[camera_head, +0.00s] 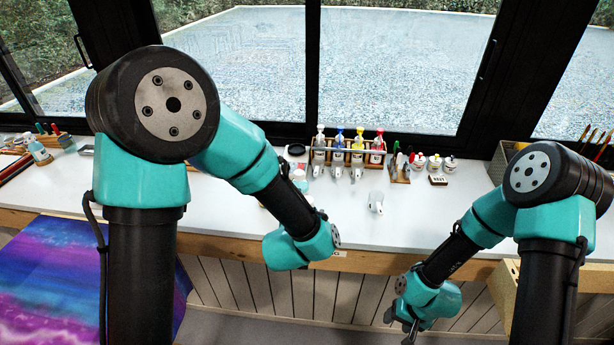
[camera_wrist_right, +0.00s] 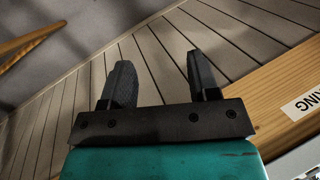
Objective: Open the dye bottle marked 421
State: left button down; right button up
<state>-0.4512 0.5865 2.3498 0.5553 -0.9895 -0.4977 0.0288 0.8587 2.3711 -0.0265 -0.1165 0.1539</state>
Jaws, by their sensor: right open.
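My right gripper (camera_head: 409,332) hangs low in front of the table edge, far from the bottles. In the right wrist view its two dark fingers (camera_wrist_right: 163,85) are apart, with nothing between them. My left arm reaches over the table's front edge; its fingers do not show.
A small pale vessel (camera_head: 376,202) stands alone in front of the rack. Small jars (camera_head: 434,163) stand right of the rack. A purple-blue dyed cloth (camera_head: 75,280) lies at lower left. The white table (camera_head: 440,205) is clear at centre right. Windows rise behind it.

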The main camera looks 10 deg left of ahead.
jog(key=w+a+r+g+h, duration=0.1)
jog(key=w+a+r, duration=0.5)
jog(key=r, duration=0.2)
jog(key=w+a+r, duration=0.6)
jog(key=r, duration=0.2)
jog(key=a+r+h, duration=0.1)
jog(key=a+r, duration=0.4)
jog(key=r, duration=0.3)
jog(key=a+r+m+h, duration=0.1)
jog(key=a+r, duration=0.5)
jog(key=r, duration=0.2)
jog(key=w+a+r+m+h, duration=0.1)
jog(key=a+r, duration=0.4)
jog(key=r, duration=0.3)
jog(key=shift+a+r+t, duration=0.25)
jog(key=shift+r+t, duration=0.05)
jog(key=shift+r, duration=0.05)
jog(key=shift+f, duration=4.05)
